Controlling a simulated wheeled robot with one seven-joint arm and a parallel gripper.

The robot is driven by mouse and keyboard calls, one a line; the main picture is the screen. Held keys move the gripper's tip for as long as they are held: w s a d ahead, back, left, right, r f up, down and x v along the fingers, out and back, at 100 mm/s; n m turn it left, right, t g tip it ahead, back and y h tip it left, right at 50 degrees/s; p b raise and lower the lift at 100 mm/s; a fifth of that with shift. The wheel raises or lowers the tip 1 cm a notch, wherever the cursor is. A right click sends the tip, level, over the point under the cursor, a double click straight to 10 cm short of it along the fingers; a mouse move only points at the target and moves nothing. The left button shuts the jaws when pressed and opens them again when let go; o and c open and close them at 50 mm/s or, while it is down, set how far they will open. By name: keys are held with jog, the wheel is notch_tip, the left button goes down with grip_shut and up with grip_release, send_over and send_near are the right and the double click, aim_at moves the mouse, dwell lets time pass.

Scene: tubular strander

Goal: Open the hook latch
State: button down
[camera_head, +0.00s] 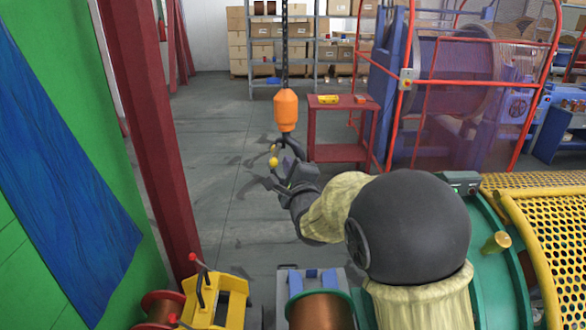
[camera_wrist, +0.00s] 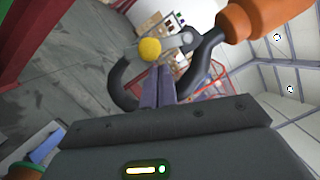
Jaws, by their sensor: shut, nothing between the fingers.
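A dark crane hook (camera_head: 294,145) hangs under an orange block (camera_head: 285,110) on a chain. In the wrist view the hook (camera_wrist: 122,88) curves behind my fingers, below the orange block (camera_wrist: 262,18). A grey latch lever (camera_wrist: 184,43) with a yellow ball knob (camera_wrist: 150,49) runs from the hook's shank across toward its tip; whether it touches the tip I cannot tell. The knob (camera_head: 273,162) also shows in the head view. My gripper (camera_wrist: 158,70) is shut and empty, its fingertips just below the knob and over the hook's opening. Contact is not clear.
A red table (camera_head: 340,115) with small items stands behind the hook. A red-framed machine (camera_head: 450,90) is at right, and a yellow mesh guard (camera_head: 550,225) is near right. A dark red post (camera_head: 150,130) stands at left. The grey floor around the hook is mostly clear.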

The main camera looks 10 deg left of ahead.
jog(key=shift+p+x, duration=0.55)
jog(key=shift+x, duration=1.2)
jog(key=shift+a+f+b, duration=0.1)
jog(key=shift+f+b, duration=0.1)
jog(key=shift+b, duration=0.4)
jog(key=m+b, duration=0.1)
jog(key=b, duration=0.2)
jog(key=shift+a+f+m, duration=0.15)
jog(key=shift+m, duration=0.25)
jog(key=m+b, duration=0.1)
jog(key=b, duration=0.1)
jog(key=a+m+t+b, duration=0.1)
jog(key=b, duration=0.1)
jog(key=shift+s+b, duration=0.2)
jog(key=shift+b, duration=0.15)
jog(key=shift+a+m+b, duration=0.15)
jog(key=shift+m+b, duration=0.35)
jog(key=shift+m, duration=0.1)
jog(key=shift+r, duration=0.3)
jog(key=shift+s, duration=0.1)
